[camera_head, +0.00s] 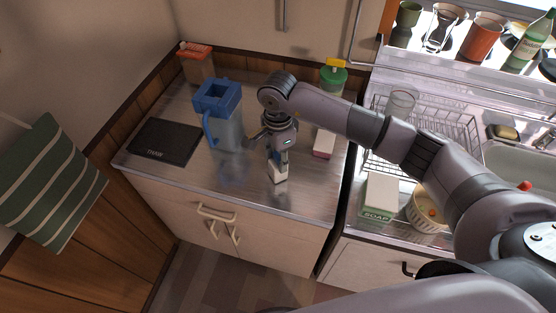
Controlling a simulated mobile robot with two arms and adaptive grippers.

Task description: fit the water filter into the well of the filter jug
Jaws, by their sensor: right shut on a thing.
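The filter jug (226,130) stands upright on the left counter. It has a clear bluish body, a blue handle on its left and a blue top with a square well opening. My right gripper (279,163) is to the right of the jug and nearer the counter's front edge, pointing down. It is shut on a small white block-like thing, seemingly the water filter (280,175), which is apart from the jug. The fingers hide part of it, and whether it touches the counter cannot be told. My left gripper is not in view.
A dark flat scale (166,142) lies left of the jug. An orange-topped box (197,62) and a green jar with a yellow lid (333,77) stand at the back. A pinkish-white block (324,144) lies right of my gripper. A dish rack (440,128) and soap box (379,196) are further right.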

